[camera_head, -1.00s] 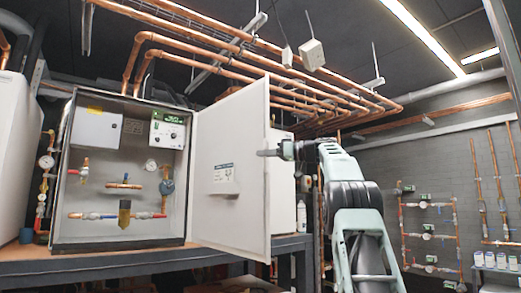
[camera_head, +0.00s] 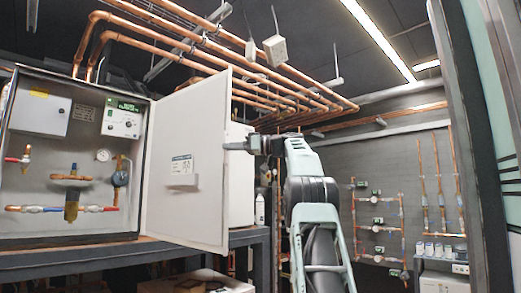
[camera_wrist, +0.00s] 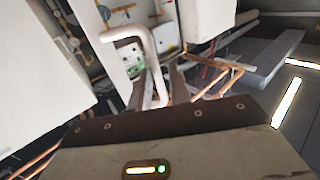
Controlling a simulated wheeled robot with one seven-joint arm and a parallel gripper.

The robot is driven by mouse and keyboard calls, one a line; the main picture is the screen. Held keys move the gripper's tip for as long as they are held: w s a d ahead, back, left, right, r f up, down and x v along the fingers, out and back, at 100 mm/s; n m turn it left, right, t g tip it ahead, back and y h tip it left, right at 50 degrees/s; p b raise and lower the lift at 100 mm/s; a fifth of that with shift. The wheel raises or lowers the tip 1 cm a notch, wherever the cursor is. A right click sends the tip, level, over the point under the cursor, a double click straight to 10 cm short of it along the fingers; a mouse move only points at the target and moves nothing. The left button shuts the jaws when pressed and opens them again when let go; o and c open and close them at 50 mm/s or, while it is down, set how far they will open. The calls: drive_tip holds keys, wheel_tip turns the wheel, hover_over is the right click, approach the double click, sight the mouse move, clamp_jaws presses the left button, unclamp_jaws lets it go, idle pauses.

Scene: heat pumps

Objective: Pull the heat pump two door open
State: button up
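The heat pump cabinet (camera_head: 77,75) is at the left of the head view, with its inside showing. Its white door (camera_head: 187,160) stands wide open, swung out to the right. My gripper (camera_head: 240,146) is at the door's free edge, about mid-height, and its fingers overlap that edge in the picture. In the wrist view, a bent white bar (camera_wrist: 152,60) rises by the dark fingers (camera_wrist: 172,85). The finger gap and any contact with the bar are unclear. The green control panel (camera_wrist: 133,68) shows behind the bar.
The cabinet stands on a dark bench (camera_head: 75,256). Boxes (camera_head: 190,283) sit below it. A white bottle (camera_head: 260,209) stands right of the door. Copper pipes (camera_head: 210,60) run overhead. A piped wall (camera_head: 385,165) is at the back right.

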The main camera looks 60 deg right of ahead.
drive_tip(key=v, duration=1.4)
drive_tip(key=shift+s+d, duration=0.2)
drive_tip(key=shift+s, duration=0.15)
